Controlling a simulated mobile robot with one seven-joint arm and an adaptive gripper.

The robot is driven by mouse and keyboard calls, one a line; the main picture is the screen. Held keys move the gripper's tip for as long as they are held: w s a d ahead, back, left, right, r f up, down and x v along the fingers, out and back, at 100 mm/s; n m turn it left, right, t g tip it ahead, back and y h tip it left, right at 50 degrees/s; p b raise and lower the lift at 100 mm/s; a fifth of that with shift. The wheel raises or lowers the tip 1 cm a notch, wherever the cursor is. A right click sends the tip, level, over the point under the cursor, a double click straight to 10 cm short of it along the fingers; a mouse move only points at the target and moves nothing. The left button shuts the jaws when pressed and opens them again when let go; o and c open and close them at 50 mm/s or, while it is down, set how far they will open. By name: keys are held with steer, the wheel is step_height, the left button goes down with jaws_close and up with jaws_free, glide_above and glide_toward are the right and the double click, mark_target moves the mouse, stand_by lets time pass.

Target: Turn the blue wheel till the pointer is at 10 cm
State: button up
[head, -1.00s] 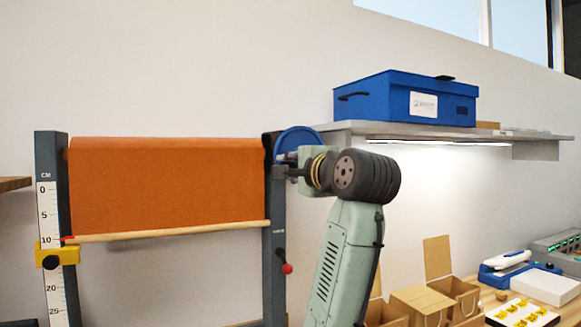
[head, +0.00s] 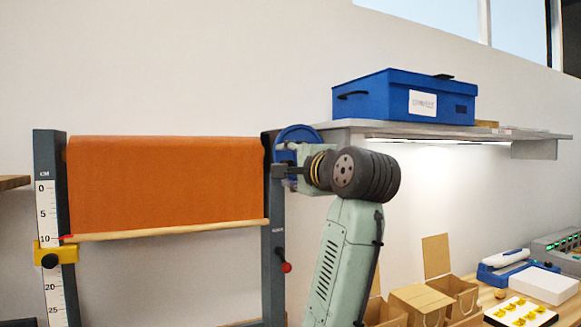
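The blue wheel (head: 297,131) is at the top of the stand's right post. My arm covers its lower right part. My gripper (head: 281,171) is at the wheel's lower edge, mostly hidden behind my wrist. I cannot tell whether it touches the wheel or how its fingers stand. The orange cloth (head: 165,182) hangs from the top roller, with a wooden bar (head: 175,230) along its lower edge. The small red pointer (head: 66,237) at the bar's left end is level with about the 10 mark on the white cm scale (head: 44,212).
A yellow clamp (head: 55,256) with a black knob sits on the scale post, just below the pointer. A red-knobbed lever (head: 286,267) is on the right post. A shelf (head: 537,148) with a blue box (head: 388,97) is close above my wrist. Cardboard boxes (head: 420,298) stand lower right.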

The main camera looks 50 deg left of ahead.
steer(key=b+v, duration=0.2)
steer(key=v, duration=0.6)
stand_by(0.7)
